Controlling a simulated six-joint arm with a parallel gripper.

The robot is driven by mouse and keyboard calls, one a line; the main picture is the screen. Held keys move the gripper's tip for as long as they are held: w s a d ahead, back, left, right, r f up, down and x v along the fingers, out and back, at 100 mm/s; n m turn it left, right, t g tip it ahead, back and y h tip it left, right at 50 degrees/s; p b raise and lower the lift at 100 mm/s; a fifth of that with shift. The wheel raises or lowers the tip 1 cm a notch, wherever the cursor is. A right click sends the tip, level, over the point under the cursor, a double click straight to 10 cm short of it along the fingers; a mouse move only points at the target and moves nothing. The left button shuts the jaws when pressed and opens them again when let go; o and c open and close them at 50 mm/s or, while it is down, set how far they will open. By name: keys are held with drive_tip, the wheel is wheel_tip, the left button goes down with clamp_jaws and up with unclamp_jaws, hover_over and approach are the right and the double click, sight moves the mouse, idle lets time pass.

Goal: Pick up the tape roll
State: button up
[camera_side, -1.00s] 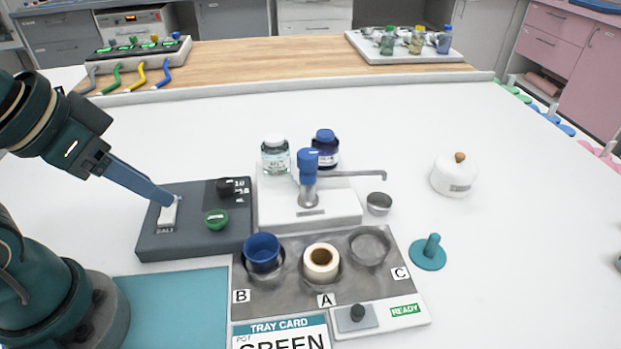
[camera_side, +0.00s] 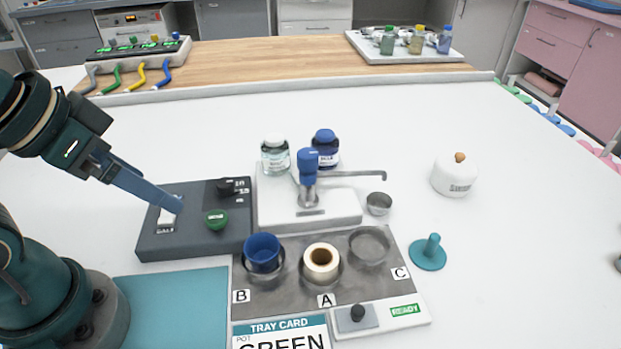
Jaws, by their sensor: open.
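The tape roll (camera_side: 321,262) is a white ring with a brown core. It sits in the well marked A of the grey tray (camera_side: 285,300), between wells B and C. My gripper (camera_side: 172,207) is at the left, over the white switch (camera_side: 167,219) on the dark grey box (camera_side: 190,243). It is well apart from the tape roll. The gap between its fingers is hard to make out from this side, and I see nothing held in it.
A blue cup (camera_side: 262,252) stands in well B; well C (camera_side: 369,245) is empty. Behind the tray is a white base with a blue-topped dispenser (camera_side: 308,168) and its spout. The table's right side is clear.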

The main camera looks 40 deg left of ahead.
drive_tip(key=w+d+n+g+h, duration=0.55)
drive_tip(key=d+n+h, duration=0.25)
drive_tip(key=d, duration=0.3)
drive_tip(key=w+d+f+n+h, duration=0.1)
drive_tip(key=w+f+n+h, duration=0.3)
drive_tip(key=w+n, duration=0.2)
drive_tip(key=n+h, duration=0.1)
drive_tip(key=n, duration=0.3)
approach(330, 267)
drive_tip(key=shift+w+d+f, duration=0.55)
drive_tip(key=shift+w+f, duration=0.05)
drive_tip(key=shift+s+f+h, duration=0.2)
drive_tip(key=shift+f+h, duration=0.1)
drive_tip(key=shift+f, duration=0.2)
drive_tip(key=shift+x, duration=2.45)
